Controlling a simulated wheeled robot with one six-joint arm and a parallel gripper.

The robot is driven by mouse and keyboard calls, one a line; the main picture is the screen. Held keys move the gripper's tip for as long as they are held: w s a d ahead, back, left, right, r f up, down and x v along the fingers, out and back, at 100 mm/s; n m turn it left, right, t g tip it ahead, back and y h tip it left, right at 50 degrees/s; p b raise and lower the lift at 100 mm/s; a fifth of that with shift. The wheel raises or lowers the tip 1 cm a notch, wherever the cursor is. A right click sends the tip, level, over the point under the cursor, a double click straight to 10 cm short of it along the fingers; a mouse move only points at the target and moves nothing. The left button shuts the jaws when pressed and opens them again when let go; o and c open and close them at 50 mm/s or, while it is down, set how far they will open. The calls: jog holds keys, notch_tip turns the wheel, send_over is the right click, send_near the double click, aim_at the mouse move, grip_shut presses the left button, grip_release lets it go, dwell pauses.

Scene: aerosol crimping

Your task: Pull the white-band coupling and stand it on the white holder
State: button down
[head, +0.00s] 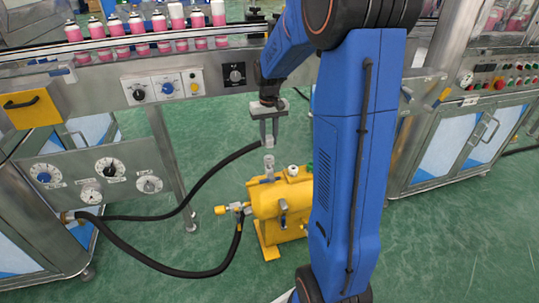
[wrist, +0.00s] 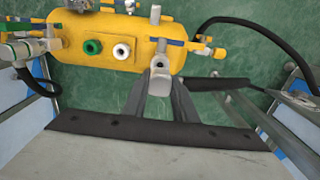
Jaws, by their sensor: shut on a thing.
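My gripper (head: 269,138) is shut on a light grey coupling (head: 267,143) at the end of a black hose, above the yellow tank (head: 265,203). The coupling also shows between the fingers in the wrist view (wrist: 159,82). I cannot make out its white band. In the head view a grey upright fitting (head: 269,163) on the tank is just below the coupling, with what looks like a small gap. The white holder (wrist: 121,51) is a white ring on top of the tank, beside the fitting; it also shows in the head view (head: 292,170).
A green ring holder (wrist: 92,47) sits beside the white one. The black hose (head: 215,170) runs left to a machine panel (head: 95,175). A second hose (head: 165,262) loops lower to the tank's side. A conveyor with pink cans (head: 140,45) stands behind.

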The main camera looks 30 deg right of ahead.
jog(key=shift+s+d+f, duration=0.5)
jog(key=shift+d+f, duration=1.25)
jog(key=shift+f, duration=0.45)
jog(key=shift+s+d+f, duration=0.5)
jog(key=shift+d+f, duration=1.2)
jog(key=shift+f, duration=0.45)
jog(key=shift+s+d+f, duration=0.5)
jog(key=shift+d+f, duration=1.25)
jog(key=shift+f, duration=0.45)
jog(key=shift+f, duration=0.55)
jog(key=c, duration=1.4)
grip_release()
jog(key=shift+o, duration=0.2)
notch_tip(320, 180, up, 17)
jog(key=shift+r, duration=0.2)
jog(key=shift+a, duration=0.1)
